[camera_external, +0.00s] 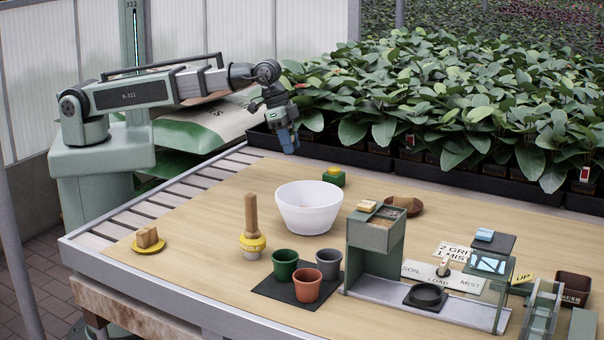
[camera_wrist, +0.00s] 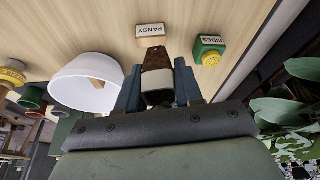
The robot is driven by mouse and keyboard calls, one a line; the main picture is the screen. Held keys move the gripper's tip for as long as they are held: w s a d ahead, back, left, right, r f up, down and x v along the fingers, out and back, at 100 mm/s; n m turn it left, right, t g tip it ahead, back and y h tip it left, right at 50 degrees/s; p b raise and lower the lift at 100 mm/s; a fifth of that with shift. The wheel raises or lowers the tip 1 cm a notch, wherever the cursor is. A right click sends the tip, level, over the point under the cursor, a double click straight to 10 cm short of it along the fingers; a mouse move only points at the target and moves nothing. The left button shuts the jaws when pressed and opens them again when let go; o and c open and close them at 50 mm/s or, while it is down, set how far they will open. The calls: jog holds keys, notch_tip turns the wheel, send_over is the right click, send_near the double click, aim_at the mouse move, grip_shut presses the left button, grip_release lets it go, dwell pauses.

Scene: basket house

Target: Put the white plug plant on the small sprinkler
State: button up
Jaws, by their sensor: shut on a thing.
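My gripper (camera_external: 288,143) is raised above the back edge of the table, behind the white bowl. In the wrist view its blue fingers (camera_wrist: 158,92) are shut on a small white plug (camera_wrist: 159,94) with a brown, soil-like part (camera_wrist: 156,60). No leaves show on it, and the fingers hide its sides. In the external view the plug cannot be made out. At the right of the table a green-framed unit with a clear panel (camera_external: 490,263) stands by the MIST label. It may be the small sprinkler, but I cannot tell for sure.
The white bowl (camera_external: 308,209) stands mid-table, with a green block with yellow top (camera_external: 332,177) behind it. Pots (camera_external: 306,286) sit on a dark mat. A green hopper (camera_external: 375,245) stands over a metal rail with a black dish (camera_external: 425,297). Leafy plants (camera_external: 440,100) line the back.

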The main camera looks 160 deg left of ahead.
notch_tip(320, 180, up, 3)
jog(key=n, duration=0.1)
send_over(337, 168)
jog(key=d, duration=0.3)
jog(key=shift+a+n, duration=0.8)
jog(key=shift+a, duration=0.7)
jog(key=shift+g, duration=0.4)
jog(key=shift+f, duration=4.55)
jog(key=shift+f, duration=0.15)
jog(key=o, duration=1)
jog(key=v, duration=1.2)
jog(key=shift+w+r, duration=0.1)
jog(key=shift+r, duration=0.15)
